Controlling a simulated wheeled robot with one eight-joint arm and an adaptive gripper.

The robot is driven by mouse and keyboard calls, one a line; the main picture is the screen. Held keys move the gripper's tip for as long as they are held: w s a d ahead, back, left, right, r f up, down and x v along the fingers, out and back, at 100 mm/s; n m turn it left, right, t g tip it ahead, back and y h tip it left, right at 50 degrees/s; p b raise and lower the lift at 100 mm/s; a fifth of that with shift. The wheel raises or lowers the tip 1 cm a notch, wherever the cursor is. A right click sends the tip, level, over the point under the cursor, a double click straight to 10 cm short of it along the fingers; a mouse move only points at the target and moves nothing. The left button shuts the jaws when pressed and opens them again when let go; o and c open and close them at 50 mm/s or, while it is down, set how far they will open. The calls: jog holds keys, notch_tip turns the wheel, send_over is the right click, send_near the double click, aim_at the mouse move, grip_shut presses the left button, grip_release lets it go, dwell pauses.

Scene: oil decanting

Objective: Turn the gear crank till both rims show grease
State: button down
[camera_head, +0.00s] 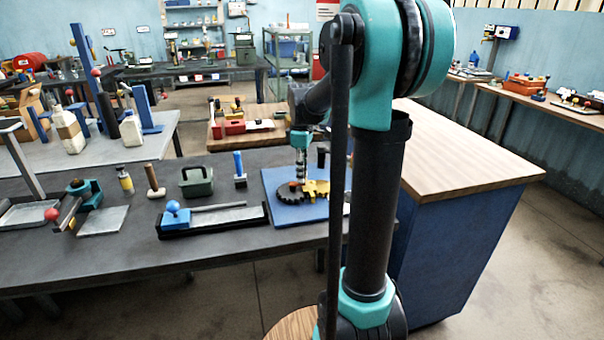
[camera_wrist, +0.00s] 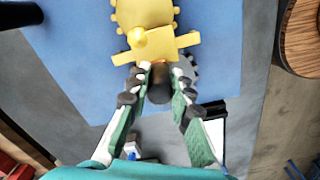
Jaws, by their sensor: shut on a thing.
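A gear pair lies on a blue mat (camera_head: 280,212): a dark toothed gear (camera_head: 288,196) on the left and a yellow gear (camera_head: 318,187) on the right. In the wrist view, the yellow gear (camera_wrist: 145,14) is at the top with a yellow crossbar (camera_wrist: 165,46) below it. My gripper (camera_head: 299,179) reaches down over the dark gear. In the wrist view its fingers (camera_wrist: 158,72) are shut on the crank's small reddish handle, mostly hidden between them. The dark gear (camera_wrist: 186,70) is partly covered by the fingers. I cannot make out grease on either rim.
A blue-handled tool on a black base (camera_head: 212,219) stands left of the mat. A green box (camera_head: 196,181), a wooden-handled tool (camera_head: 154,181) and a blue-handled brush (camera_head: 239,170) stand behind it. A wood-topped blue cabinet (camera_head: 470,165) is close on the right.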

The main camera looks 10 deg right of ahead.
jog(key=shift+w, duration=0.1)
dwell(0.5)
jog(key=c, duration=1.3)
grip_release()
jog(key=shift+c, duration=0.2)
notch_tip(320, 180, up, 12)
